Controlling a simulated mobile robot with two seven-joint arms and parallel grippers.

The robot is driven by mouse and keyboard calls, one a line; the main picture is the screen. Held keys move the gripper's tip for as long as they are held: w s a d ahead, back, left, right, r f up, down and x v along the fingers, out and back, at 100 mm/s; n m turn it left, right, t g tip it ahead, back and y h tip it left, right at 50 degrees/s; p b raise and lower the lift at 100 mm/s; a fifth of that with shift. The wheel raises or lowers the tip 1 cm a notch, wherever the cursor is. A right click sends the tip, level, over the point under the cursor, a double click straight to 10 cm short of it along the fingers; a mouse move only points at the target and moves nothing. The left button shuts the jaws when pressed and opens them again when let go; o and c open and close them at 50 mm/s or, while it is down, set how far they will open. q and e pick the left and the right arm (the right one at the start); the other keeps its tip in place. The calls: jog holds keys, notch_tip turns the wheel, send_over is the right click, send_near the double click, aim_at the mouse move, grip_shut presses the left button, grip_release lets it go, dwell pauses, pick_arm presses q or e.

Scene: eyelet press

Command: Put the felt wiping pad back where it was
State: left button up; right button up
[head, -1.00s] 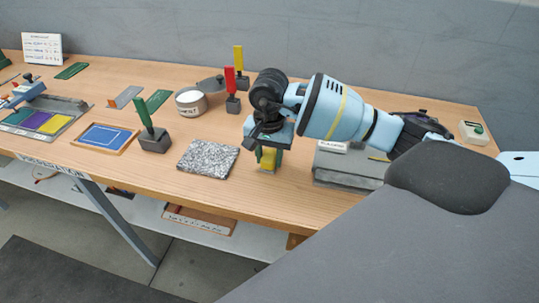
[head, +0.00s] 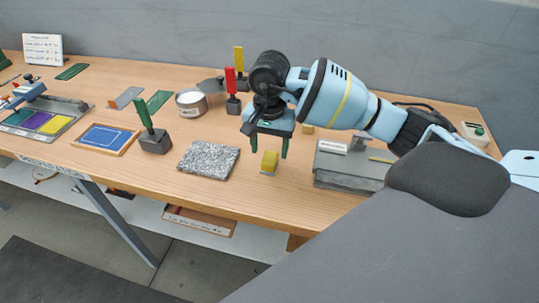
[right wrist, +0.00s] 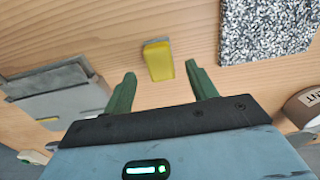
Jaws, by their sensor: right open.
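A small yellow block with a thin grey base (head: 270,162), which looks like the felt wiping pad, sits on the bench right of the speckled grey slab. It also shows in the right wrist view (right wrist: 158,60), just beyond the fingertips. My right gripper (head: 268,149) is open and empty above the block, its green fingers apart. In the right wrist view the gripper (right wrist: 160,70) has one finger to each side of the block's near end, with no visible contact. My left gripper is not in view.
The speckled slab (head: 208,159) lies left of the block. A grey stepped block (head: 347,168) stands at right. A green-handled stamp (head: 153,139), a round tin (head: 191,102) and a blue framed panel (head: 105,138) are farther left.

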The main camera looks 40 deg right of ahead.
aim_at(269, 157)
notch_tip(269, 157, up, 8)
dwell(0.4)
dwell(1.1)
